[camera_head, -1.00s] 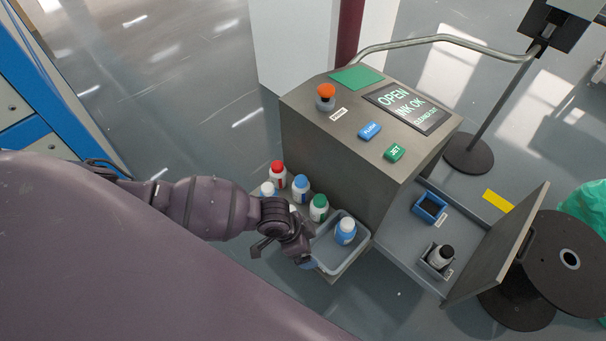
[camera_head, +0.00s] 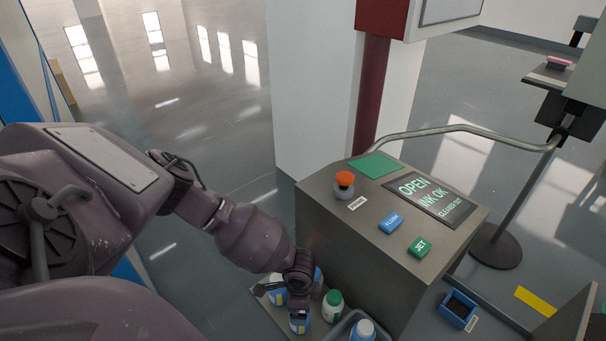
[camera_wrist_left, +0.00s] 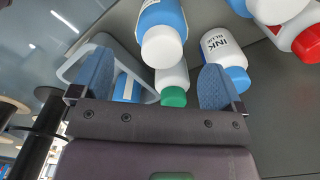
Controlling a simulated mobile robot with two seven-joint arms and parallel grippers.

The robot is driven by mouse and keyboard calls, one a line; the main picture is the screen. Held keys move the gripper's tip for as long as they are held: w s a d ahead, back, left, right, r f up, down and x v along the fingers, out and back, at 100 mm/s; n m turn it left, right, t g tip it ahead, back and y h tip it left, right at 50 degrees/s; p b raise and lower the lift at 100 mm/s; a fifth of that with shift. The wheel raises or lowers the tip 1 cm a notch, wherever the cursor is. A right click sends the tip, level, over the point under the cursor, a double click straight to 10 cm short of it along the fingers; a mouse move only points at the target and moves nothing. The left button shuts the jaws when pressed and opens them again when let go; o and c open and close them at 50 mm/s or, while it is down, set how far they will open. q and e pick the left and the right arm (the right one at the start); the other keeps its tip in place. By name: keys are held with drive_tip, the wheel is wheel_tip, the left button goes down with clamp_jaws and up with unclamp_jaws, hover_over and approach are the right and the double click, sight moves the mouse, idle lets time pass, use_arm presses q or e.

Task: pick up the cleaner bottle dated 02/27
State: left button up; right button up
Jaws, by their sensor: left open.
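My left gripper (camera_head: 294,295) hangs over a group of bottles beside the grey machine. It is open, and its two fingers (camera_wrist_left: 155,82) spread in the wrist view. A blue bottle with a white cap (camera_wrist_left: 162,35) lies in view ahead, between the finger directions. A white bottle with a green cap (camera_wrist_left: 172,85) is between the fingers; it also shows in the head view (camera_head: 332,304). A bottle marked INK BLUE (camera_wrist_left: 222,48) is near the right finger. A blue-bodied bottle (camera_head: 300,322) shows under the gripper. No date is readable. My right gripper is out of view.
A grey tray (camera_wrist_left: 72,65) holds another blue bottle (camera_wrist_left: 128,88), just beyond the left finger in the wrist view. Red-capped bottle (camera_wrist_left: 306,42) is at the right. The machine console (camera_head: 345,240) stands close right of the gripper. Open floor lies to the left.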

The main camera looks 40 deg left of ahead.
use_arm(q)
drive_tip(key=shift+s+f, duration=0.1)
drive_tip(key=shift+f, duration=1.05)
drive_tip(key=shift+f+b, duration=0.35)
drive_tip(key=shift+b, duration=0.1)
wheel_tip(320, 180, down, 4)
drive_tip(key=shift+a+r+b, duration=0.1)
drive_tip(key=shift+r+b, duration=0.1)
drive_tip(key=shift+b, duration=0.5)
drive_tip(key=shift+f, duration=0.25)
drive_tip(key=shift+r, duration=0.2)
drive_tip(key=shift+c, duration=0.2)
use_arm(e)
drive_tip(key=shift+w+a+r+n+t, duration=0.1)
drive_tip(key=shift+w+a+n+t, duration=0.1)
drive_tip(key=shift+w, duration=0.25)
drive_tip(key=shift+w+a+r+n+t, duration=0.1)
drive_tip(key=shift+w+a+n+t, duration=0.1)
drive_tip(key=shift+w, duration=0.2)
use_arm(q)
drive_tip(key=c, duration=1.1)
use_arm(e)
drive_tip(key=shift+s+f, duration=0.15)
use_arm(q)
drive_tip(key=shift+o, duration=0.2)
